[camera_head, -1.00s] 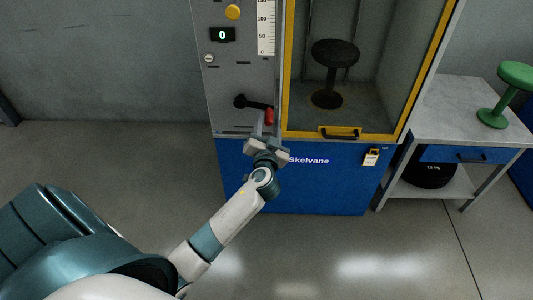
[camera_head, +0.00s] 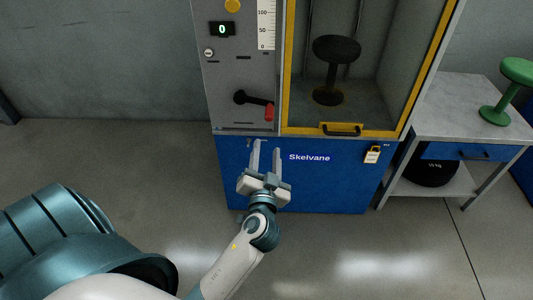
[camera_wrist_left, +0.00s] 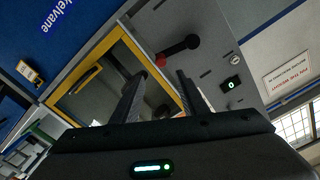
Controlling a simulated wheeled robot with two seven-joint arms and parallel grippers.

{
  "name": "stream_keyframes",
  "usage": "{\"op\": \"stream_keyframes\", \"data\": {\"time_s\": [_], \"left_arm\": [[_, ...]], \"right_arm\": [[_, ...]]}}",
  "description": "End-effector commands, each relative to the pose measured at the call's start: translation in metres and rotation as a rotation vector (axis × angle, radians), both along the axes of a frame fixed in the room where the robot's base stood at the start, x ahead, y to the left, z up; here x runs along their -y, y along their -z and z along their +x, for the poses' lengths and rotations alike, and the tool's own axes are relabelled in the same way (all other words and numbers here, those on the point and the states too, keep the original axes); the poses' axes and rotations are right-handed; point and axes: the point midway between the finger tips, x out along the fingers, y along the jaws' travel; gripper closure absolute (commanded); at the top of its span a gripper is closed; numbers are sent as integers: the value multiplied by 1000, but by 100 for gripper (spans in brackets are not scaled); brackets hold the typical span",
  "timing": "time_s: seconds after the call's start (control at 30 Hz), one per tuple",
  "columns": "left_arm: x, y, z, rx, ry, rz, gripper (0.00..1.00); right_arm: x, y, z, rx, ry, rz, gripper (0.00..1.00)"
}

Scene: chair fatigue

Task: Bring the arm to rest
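My left gripper (camera_head: 265,156) is open and empty in front of the blue lower panel of the test machine (camera_head: 310,185). It is below the lever (camera_head: 256,101), whose red handle end (camera_head: 269,112) points right, and apart from it. In the left wrist view the two fingers (camera_wrist_left: 157,95) stand apart with nothing between them. The lever (camera_wrist_left: 178,49) shows beyond them there. My right gripper is in neither view.
A yellow-framed door (camera_head: 340,131) closes the chamber holding a black stool (camera_head: 336,50). A side table (camera_head: 455,95) bears a green stool (camera_head: 494,114). Floor at left is clear.

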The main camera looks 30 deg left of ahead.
Motion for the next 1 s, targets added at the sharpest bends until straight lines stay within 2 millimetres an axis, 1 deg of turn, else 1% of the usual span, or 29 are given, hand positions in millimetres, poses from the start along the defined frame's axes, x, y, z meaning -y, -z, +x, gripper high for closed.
{"op": "stream_keyframes", "data": {"time_s": [0.47, 0.57, 0.63, 0.67, 0.77, 0.87, 0.9, 0.97, 1.0], "left_arm": [[0, 0, 0, 0, 1, 0, 60], [1, 3, 1, -9, 5, -2, 60], [4, 11, 2, -28, 17, -8, 60], [5, 16, 3, -41, 24, -11, 60], [14, 42, 6, -102, 60, -31, 60], [28, 83, 6, -193, 114, -65, 60], [34, 103, 4, -237, 138, -83, 60], [46, 134, -1, -304, 179, -113, 60], [53, 157, -6, -354, 205, -138, 60]], "right_arm": [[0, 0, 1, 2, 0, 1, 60], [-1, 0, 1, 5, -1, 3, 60], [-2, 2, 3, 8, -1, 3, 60], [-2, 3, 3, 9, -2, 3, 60], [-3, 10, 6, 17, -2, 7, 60], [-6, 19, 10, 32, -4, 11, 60], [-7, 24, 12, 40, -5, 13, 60], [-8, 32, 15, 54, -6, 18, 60], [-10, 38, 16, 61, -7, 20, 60]]}}
